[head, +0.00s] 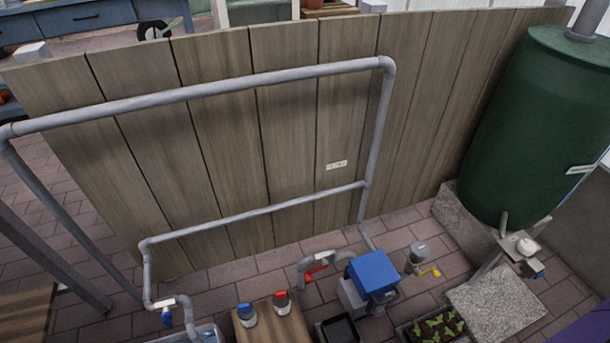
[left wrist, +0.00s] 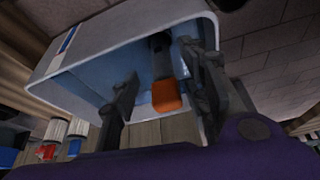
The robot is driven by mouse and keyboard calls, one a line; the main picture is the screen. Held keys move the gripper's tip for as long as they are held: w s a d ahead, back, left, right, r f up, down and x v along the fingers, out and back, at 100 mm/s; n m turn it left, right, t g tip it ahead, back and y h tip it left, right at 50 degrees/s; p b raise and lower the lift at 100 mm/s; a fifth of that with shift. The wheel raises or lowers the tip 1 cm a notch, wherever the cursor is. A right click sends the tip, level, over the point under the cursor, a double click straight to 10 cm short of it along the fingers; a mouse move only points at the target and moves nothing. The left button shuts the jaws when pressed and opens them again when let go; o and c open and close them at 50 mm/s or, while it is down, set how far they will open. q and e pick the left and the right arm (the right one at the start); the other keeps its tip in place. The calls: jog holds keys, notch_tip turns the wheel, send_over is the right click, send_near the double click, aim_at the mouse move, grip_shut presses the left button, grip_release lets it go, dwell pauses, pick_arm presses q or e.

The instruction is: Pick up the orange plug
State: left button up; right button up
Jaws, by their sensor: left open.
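The orange plug (left wrist: 167,97) shows in the left wrist view, at the end of a short dark stem. It appears within the opening of a pale grey container (left wrist: 85,75) with a bluish inside. My left gripper (left wrist: 160,66) is open, with one dark finger to the left of the plug and one to the right. Gaps show between the plug and both fingers, though I cannot judge the depth. The plug and my left gripper do not show in the head view. My right gripper is in neither view.
In the head view a light tub (head: 208,331) sits at the bottom edge under a pipe with a blue valve (head: 167,316). A wooden block (head: 273,328) bears a blue-capped and a red-capped jar. A plank fence (head: 225,150) stands behind, with a green tank (head: 535,120) at right.

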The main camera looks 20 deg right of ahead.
pick_arm(q)
jog(key=b+x, duration=0.4)
jog(key=x, duration=0.4)
jog(key=shift+d+f, duration=0.1)
jog(key=shift+f, duration=0.1)
jog(key=shift+w+f+b, duration=0.2)
jog(key=shift+f+b, duration=0.1)
jog(key=shift+b, duration=0.1)
jog(key=shift+r, duration=0.15)
jog(key=shift+c, duration=0.5)
grip_shut()
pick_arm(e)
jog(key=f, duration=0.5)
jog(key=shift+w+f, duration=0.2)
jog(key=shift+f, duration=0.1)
